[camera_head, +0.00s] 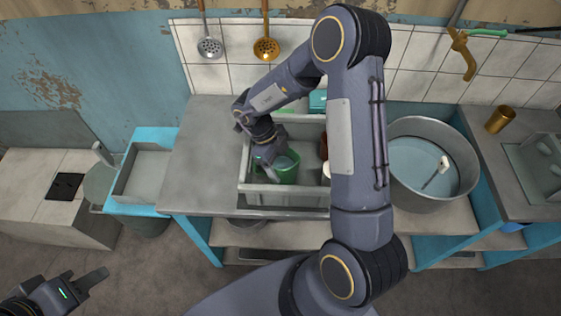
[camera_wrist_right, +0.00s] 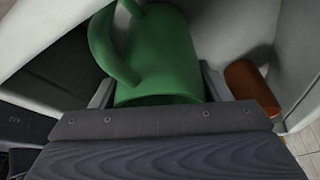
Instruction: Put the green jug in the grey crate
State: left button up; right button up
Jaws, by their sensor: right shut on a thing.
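The green jug (camera_head: 287,170) is inside the outline of the grey crate (camera_head: 285,201), on the counter. My right gripper (camera_head: 266,158) reaches down over the crate and is shut on the jug. In the right wrist view the jug (camera_wrist_right: 160,50), with its curved handle, sits between the two fingers of my right gripper (camera_wrist_right: 160,88), with pale crate walls around it. I cannot tell whether its base touches the crate floor. My left gripper (camera_head: 84,288) is far off at the lower left, holding nothing visible; its finger gap is unclear.
A brown cylindrical thing (camera_wrist_right: 252,88) stands beside the jug in the wrist view. A large metal pot (camera_head: 433,190) stands right of my arm. A blue-edged basin (camera_head: 145,175) is at left. My right arm hides part of the crate's right side.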

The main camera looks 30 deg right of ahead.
jog(key=o, duration=1.3)
jog(key=shift+f, duration=0.1)
jog(key=shift+c, duration=0.2)
